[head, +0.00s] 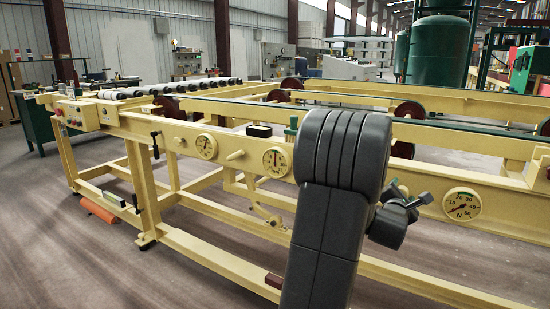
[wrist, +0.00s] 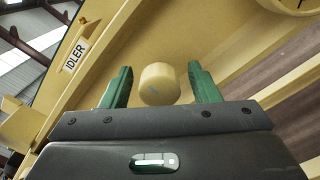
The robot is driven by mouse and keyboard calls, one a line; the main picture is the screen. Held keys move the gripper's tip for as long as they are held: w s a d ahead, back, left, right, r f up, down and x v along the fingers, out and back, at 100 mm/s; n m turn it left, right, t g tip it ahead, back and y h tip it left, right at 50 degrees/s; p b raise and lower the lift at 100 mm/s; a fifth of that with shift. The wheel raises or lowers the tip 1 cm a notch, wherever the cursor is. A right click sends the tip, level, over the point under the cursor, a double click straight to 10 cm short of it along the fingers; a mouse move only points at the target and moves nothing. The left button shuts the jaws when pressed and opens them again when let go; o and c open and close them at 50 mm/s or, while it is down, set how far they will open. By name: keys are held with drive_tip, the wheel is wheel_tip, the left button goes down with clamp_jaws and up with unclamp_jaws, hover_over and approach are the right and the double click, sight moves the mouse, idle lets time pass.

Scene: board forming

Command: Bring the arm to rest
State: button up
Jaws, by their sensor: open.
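My gripper (wrist: 160,67) shows in the wrist view with its two green fingers spread apart. A pale yellow round knob (wrist: 158,85) appears in the gap between them, with space on both sides. I cannot tell how far the fingers are from it in depth. Nothing is held. In the head view my dark grey arm stands up in front of the yellow machine frame (head: 215,245).
An "IDLER" label (wrist: 75,55) is on the yellow panel by the knob. The front beam carries dials, including a left dial (head: 205,147), a middle dial (head: 277,162) and an N dial (head: 462,204). A yellow peg (head: 236,155) sticks out. The near-left floor (head: 60,250) is clear.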

drive_tip(key=m, duration=0.7)
drive_tip(key=shift+b, duration=0.4)
drive_tip(key=m, duration=0.7)
